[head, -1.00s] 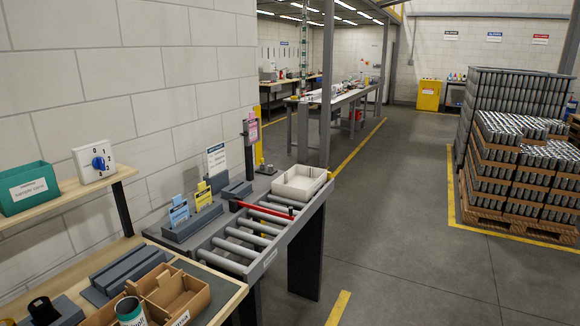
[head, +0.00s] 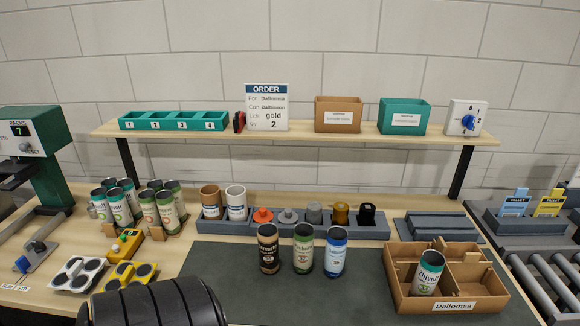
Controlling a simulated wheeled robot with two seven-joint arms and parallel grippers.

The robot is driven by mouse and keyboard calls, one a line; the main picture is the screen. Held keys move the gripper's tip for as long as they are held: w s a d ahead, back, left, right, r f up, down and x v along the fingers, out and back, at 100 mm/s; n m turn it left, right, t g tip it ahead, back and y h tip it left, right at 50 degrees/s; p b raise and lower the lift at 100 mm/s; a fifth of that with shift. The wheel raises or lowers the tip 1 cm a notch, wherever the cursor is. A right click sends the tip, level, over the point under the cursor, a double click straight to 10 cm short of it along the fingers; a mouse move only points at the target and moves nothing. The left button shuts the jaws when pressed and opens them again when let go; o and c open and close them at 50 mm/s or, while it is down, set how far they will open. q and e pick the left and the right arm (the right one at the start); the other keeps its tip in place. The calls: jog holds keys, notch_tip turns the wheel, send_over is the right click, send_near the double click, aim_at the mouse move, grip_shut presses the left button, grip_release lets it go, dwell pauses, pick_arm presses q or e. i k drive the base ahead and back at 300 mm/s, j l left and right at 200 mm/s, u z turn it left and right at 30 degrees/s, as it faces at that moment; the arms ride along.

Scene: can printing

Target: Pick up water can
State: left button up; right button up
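Three cans stand upright in a row on the dark mat (head: 215,275): a dark brown can (head: 268,249), a green and cream can (head: 303,248) and a blue and white can (head: 335,252). Their small labels are not clearly readable, so I cannot tell for sure which holds water. Another can with a teal band (head: 428,272) stands tilted in the left part of a divided cardboard box (head: 455,305) labelled Dallomsa. Neither of my grippers is in view; a dark ribbed part, probably of my arm, shows at the bottom left.
Several cans (head: 115,205) stand at the left. A grey holder (head: 285,228) with cups and coloured pieces runs behind the mat. A shelf (head: 300,133) above bears an order sign (head: 267,107) and bins. Rollers (head: 535,285) lie at the right. The mat's left part is clear.

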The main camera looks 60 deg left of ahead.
aim_at(336, 237)
jog(key=u, duration=1.4)
jog(key=l+u, duration=0.1)
jog(key=l, duration=0.2)
jog(key=i, duration=0.05)
